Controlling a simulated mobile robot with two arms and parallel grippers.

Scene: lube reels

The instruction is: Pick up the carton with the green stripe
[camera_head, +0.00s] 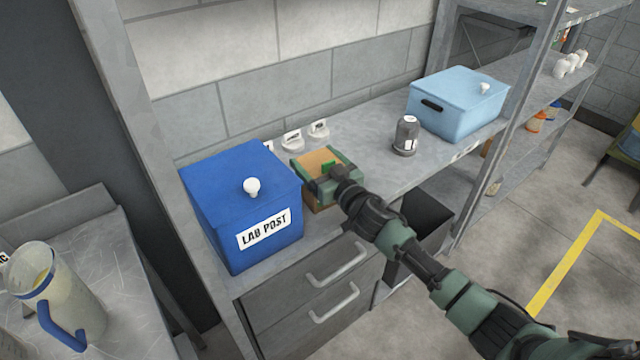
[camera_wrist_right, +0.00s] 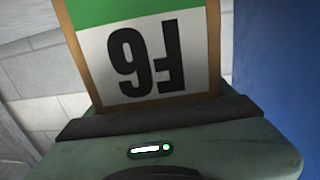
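The gripper body hides part of the carton. Whether the fingers press on it cannot be told. My left gripper is not in view.
A dark blue lidded box (camera_head: 240,200) marked LAB POST stands close left of the carton. White items (camera_head: 292,141) lie behind. A grey jar (camera_head: 406,135) and a light blue box (camera_head: 458,102) are farther right. Drawers (camera_head: 330,290) are below; a pitcher (camera_head: 62,295) is at left.

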